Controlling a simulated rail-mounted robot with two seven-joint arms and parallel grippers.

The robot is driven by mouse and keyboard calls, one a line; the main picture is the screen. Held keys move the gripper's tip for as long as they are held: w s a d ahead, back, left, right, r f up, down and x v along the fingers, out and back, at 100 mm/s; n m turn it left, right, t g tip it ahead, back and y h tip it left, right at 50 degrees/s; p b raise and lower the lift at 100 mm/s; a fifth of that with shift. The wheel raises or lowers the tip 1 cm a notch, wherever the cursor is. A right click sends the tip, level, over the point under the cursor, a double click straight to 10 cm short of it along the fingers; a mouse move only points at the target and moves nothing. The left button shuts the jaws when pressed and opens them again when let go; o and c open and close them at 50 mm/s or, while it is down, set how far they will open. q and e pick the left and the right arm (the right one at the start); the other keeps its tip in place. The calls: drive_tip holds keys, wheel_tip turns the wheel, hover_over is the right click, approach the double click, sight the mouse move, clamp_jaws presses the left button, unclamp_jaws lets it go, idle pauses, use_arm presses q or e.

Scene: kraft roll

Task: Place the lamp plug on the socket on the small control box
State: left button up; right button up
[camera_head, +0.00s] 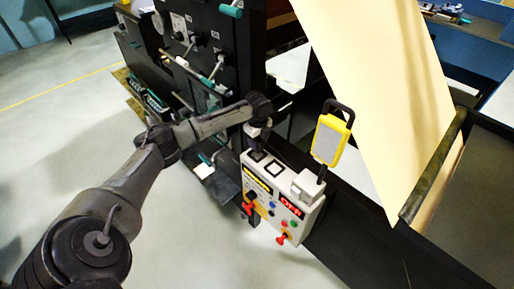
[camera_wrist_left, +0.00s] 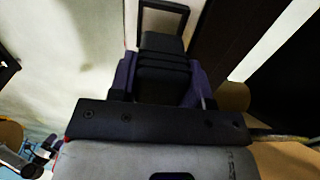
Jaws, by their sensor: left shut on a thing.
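The small control box (camera_head: 270,205) is light grey, with buttons, red knobs and a red lit display on its front. A black square frame (camera_wrist_left: 165,8) shows just beyond the plug. Whether the plug touches a socket is hidden by the gripper. My right gripper is not in view.
A black machine with levers (camera_head: 205,50) is behind. A broad kraft paper sheet (camera_head: 375,80) slopes down at right. The floor at left is clear.

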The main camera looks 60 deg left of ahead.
use_arm(q)
drive_tip(key=shift+s+a+f, duration=0.1)
drive_tip(key=shift+a+f, duration=0.1)
drive_tip(key=shift+f, duration=1.95)
drive_tip(key=shift+f, duration=0.15)
drive_tip(key=o, duration=0.9)
drive_tip(key=shift+o, duration=0.2)
wheel_tip(320, 180, up, 12)
drive_tip(key=shift+r, duration=0.15)
